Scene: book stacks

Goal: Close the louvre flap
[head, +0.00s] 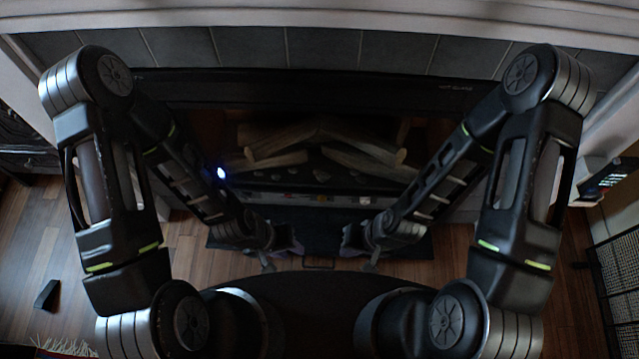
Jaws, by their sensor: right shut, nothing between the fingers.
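A dark flat panel (322,240), which looks like the louvre flap, lies lowered at the foot of the fireplace, below a narrow strip with small coloured details (315,197). Its slats cannot be made out in the dim light. My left gripper (284,250) is over the panel's left part, and its finger gap is too dark to read. My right gripper (362,250) is shut and empty over the panel's right part. I cannot tell whether either gripper touches the panel. The arms and grippers hide parts of its two sides.
The fireplace (300,88) has a dark frame with logs (275,142) inside. A wooden floor (190,265) lies around it. A small dark block (47,294) is on the floor at left. A black mesh rack (618,270) stands at the right edge.

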